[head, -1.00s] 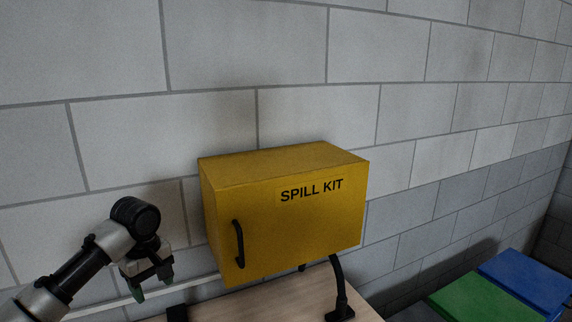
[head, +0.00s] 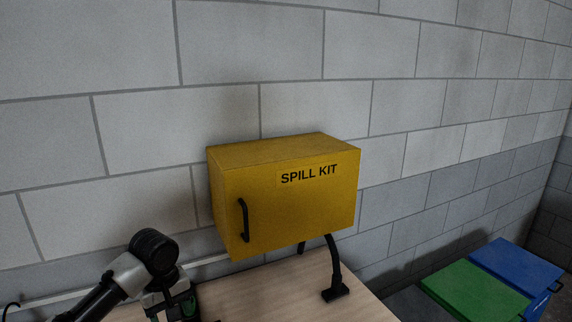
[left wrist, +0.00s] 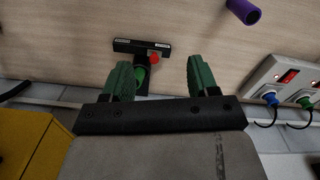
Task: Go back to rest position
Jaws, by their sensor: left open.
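My left gripper (head: 172,308) shows at the lower left of the head view, in front of and to the left of the yellow spill kit cabinet (head: 290,205). In the left wrist view its two green-padded fingers (left wrist: 160,80) stand wide apart with nothing between them that they grip. The cabinet door is shut, with its black handle (head: 244,220) on the left side. The cabinet also shows at the lower left of the left wrist view (left wrist: 38,148). My right gripper is in neither view.
A wooden table (head: 285,285) lies below the cabinet. A black tool with a red knob (left wrist: 143,62), a purple tube (left wrist: 243,11) and a power strip (left wrist: 290,85) with plugs are on it. A black stand (head: 334,275) rises near the cabinet. Green (head: 475,290) and blue (head: 515,265) bins stand at right.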

